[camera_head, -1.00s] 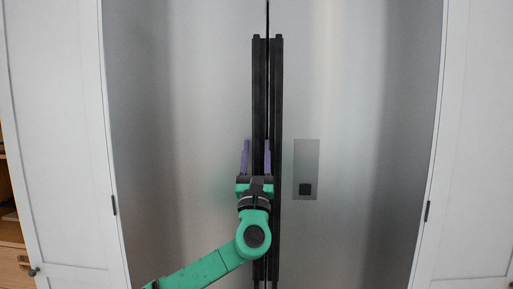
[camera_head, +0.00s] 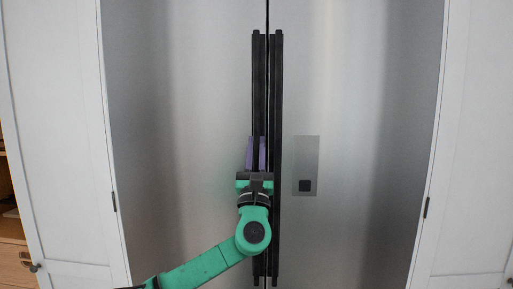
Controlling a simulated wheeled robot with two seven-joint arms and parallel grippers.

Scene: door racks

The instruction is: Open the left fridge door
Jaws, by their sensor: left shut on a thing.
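The left fridge door (camera_head: 180,120) is a brushed steel panel and looks shut, level with the right door along the centre seam. Its handle (camera_head: 257,90) is a long black vertical bar beside the seam. My left gripper (camera_head: 256,153), with purple fingers on a green arm, is shut on this handle at about mid-height, one finger on each side of the bar. My right gripper is not in view.
The right fridge door (camera_head: 370,120) has its own black handle (camera_head: 278,90) very close to the left one, and a small grey dispenser panel (camera_head: 306,166). White cabinet panels (camera_head: 60,140) flank the fridge. Wooden drawers (camera_head: 14,262) show at the far left.

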